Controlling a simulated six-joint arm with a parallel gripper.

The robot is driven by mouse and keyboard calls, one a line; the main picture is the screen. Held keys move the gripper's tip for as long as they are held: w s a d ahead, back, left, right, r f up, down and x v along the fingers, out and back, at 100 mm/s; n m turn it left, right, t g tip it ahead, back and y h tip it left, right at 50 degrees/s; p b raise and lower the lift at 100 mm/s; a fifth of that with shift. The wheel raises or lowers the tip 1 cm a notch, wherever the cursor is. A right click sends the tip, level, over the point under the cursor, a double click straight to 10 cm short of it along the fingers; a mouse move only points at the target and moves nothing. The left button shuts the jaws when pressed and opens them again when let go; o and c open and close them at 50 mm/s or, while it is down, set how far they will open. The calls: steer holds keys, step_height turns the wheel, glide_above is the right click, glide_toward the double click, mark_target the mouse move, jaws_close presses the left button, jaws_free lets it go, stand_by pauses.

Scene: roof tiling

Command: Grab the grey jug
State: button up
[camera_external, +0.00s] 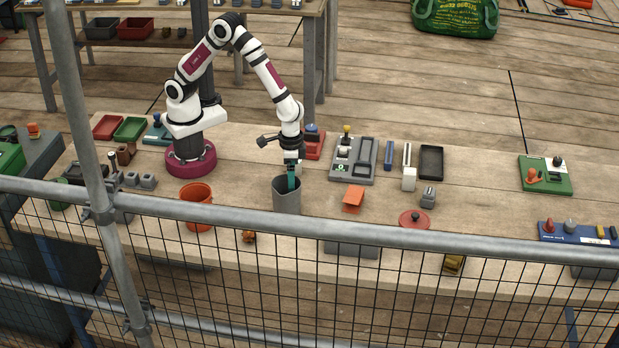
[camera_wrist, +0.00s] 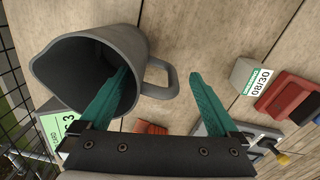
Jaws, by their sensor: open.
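The grey jug (camera_external: 286,197) stands upright on the wooden table in the external view, directly below my gripper (camera_external: 291,176). In the wrist view the jug (camera_wrist: 113,40) shows its open mouth, with its spout to the left and its handle to the right. My gripper (camera_wrist: 165,95) has two green fingers spread apart. The left finger reaches over or into the jug's mouth, and the right finger is outside, beyond the handle. The jug's wall and handle are between the fingers. I cannot tell whether either finger touches the jug.
An orange pot (camera_external: 196,205) stands left of the jug, and an orange tile-like piece (camera_external: 354,197) lies to its right. A grey tray station (camera_external: 352,160) is behind right. A metal rail (camera_external: 400,239) with mesh crosses the front of the external view.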

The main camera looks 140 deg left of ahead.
step_height(320, 180, down, 3)
steer(key=shift+w+d+f, duration=0.1)
steer(key=shift+w+f, duration=0.05)
steer(key=shift+f, duration=0.05)
jaws_close()
stand_by(0.3)
